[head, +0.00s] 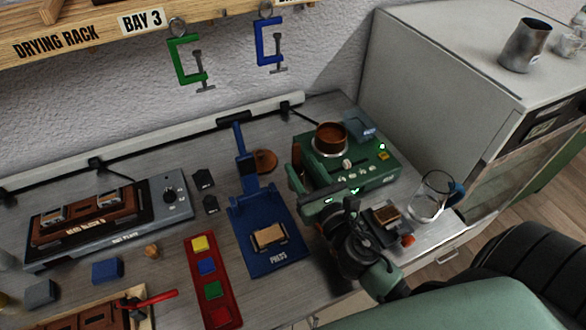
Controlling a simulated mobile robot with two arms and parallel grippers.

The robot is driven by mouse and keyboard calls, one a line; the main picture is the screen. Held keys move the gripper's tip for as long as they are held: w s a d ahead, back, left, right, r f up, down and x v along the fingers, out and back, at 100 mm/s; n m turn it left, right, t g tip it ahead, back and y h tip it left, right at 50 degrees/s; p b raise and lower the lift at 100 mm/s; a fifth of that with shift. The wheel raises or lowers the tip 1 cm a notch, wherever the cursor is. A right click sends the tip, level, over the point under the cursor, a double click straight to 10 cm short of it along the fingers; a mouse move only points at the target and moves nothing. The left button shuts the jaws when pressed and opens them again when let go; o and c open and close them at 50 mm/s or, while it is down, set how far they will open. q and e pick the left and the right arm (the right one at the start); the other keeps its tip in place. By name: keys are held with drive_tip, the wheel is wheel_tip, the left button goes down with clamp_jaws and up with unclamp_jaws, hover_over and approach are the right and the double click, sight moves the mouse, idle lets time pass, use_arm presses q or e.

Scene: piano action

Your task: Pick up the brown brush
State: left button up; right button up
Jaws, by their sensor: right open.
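A brown upright piece (296,155), which looks like the brown brush, stands at the left edge of the green machine. Its lower part is hidden behind my right gripper, so I cannot tell its full shape. My right gripper (302,178) is open, reaching in from the lower right over the front of the machine. Its fingers are close to the brown piece; I cannot tell whether they touch it. My left gripper is not in view.
The green machine (372,176) holds a brown-filled round pot (330,139). A blue press (268,240) stands to the left. A dark tray with a tan-topped block (386,213) and a glass jug (428,197) sit to the right. A red strip (213,285) carries coloured blocks.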

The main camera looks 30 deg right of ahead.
sight(292, 149)
drive_tip(key=shift+w+r+p, duration=0.35)
drive_tip(key=shift+w, duration=0.5)
drive_tip(key=w+p, duration=0.1)
drive_tip(key=w, duration=0.3)
drive_tip(key=shift+w+d, duration=0.1)
drive_tip(key=shift+w, duration=0.2)
drive_tip(key=shift+w+f, duration=0.1)
drive_tip(key=shift+w, duration=0.2)
drive_tip(key=shift+s, duration=0.1)
drive_tip(key=shift+c, duration=0.6)
clamp_jaws()
